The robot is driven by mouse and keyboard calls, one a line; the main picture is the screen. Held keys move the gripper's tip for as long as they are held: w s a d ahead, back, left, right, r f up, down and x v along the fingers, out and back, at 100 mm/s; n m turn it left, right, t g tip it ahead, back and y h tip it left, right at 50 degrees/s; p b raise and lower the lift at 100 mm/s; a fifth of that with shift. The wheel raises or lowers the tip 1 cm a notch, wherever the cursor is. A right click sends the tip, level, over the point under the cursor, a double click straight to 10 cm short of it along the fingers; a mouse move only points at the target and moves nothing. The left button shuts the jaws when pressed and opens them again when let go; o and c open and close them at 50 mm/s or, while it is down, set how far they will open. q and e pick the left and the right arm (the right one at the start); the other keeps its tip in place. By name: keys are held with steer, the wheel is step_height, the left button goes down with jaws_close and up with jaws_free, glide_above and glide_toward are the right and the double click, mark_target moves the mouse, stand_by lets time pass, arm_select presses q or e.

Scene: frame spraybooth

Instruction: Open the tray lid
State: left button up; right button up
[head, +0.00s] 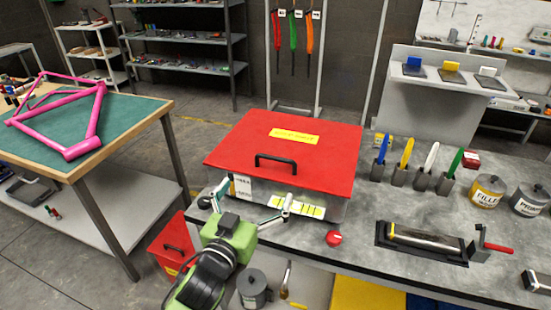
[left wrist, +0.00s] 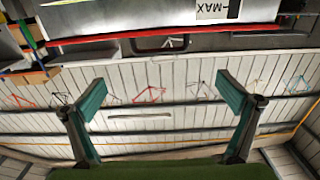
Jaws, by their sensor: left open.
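The tray lid (head: 320,150) is a red, flat cover with a yellow label and a black handle (head: 276,162) near its front edge. My left gripper (head: 251,194) is open and empty, in front of the tray and below the handle. In the left wrist view the lid's red edge (left wrist: 100,38) and dark handle (left wrist: 160,43) show near the top, beyond the spread fingers (left wrist: 160,92) and apart from them. My right gripper is out of view.
A red round button (head: 333,238) sits on the bench right of my gripper. Coloured tools in holders (head: 422,180), lidded cans (head: 487,191) and a black tray with a roller (head: 425,241) stand further right. A red bin (head: 172,252) is below left.

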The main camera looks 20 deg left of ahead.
mark_target(274, 159)
arm_select(q)
steer(key=w+p, duration=0.1)
steer(key=w, duration=0.3)
steer(key=w+p, duration=0.1)
steer(key=w, duration=0.4)
steer(key=w+p, duration=0.1)
steer(key=w, duration=0.3)
steer(key=shift+w+d, duration=0.25)
steer(key=shift+w, duration=0.1)
steer(key=c, duration=1.5)
steer(key=shift+r, duration=0.1)
